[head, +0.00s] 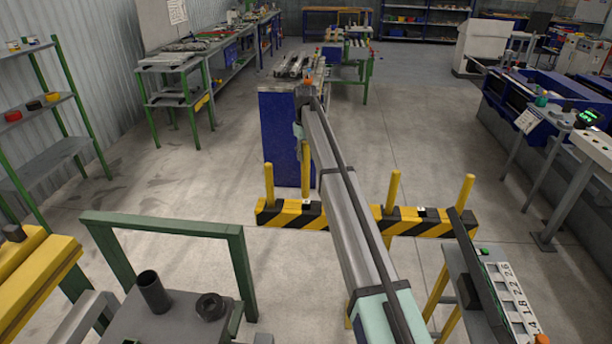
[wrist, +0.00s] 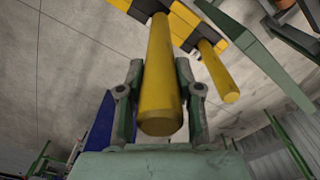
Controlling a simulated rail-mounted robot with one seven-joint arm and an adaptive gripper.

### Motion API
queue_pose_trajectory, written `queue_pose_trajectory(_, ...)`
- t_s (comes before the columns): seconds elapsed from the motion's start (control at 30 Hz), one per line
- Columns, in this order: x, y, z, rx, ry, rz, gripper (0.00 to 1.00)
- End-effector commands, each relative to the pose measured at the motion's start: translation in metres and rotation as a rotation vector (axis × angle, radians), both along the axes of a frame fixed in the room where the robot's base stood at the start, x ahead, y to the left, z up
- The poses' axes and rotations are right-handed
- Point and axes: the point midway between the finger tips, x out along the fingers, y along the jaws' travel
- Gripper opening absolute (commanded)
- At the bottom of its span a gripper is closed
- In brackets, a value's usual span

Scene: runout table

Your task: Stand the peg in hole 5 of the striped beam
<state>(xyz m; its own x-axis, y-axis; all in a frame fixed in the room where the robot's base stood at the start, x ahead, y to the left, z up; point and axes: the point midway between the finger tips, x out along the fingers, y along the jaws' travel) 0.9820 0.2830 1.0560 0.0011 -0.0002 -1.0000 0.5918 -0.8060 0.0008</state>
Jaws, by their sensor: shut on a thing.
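In the head view, the yellow-and-black striped beam (head: 335,217) lies across the middle, partly hidden by my arm. Yellow pegs stand upright in it at the left end (head: 269,186), right of my arm (head: 392,190) and near the right end (head: 465,192). My gripper (head: 302,138) is shut on another yellow peg (head: 306,172), upright over the beam's left part. In the wrist view, my gripper (wrist: 160,95) has its fingers on both sides of the held peg (wrist: 160,75). Its far end overlaps the beam (wrist: 185,28); I cannot tell whether it is in a hole. Hole numbers are unreadable.
A blue cabinet (head: 280,140) stands behind the held peg. A standing peg (wrist: 218,70) is close beside the held one in the wrist view. A green frame (head: 165,226) is at the front left, and a narrow table with number plates (head: 512,300) at the right.

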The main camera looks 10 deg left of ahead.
Motion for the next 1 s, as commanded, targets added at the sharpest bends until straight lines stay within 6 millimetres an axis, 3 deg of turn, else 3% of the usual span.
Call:
queue_pose_trajectory(0.1, -0.001, 0.000, -0.025, 0.000, 0.002, 0.000, 0.00)
queue_pose_trajectory(0.3, 0.000, 0.000, -0.053, -0.001, 0.001, 0.000, 0.00)
queue_pose_trajectory(0.53, 0.000, 0.000, -0.065, 0.000, 0.000, 0.000, 0.00)
queue_pose_trajectory(0.8, 0.000, 0.000, -0.098, -0.001, 0.001, 0.000, 0.00)
queue_pose_trajectory(1.0, 0.000, 0.000, -0.102, 0.001, -0.001, 0.001, 0.00)
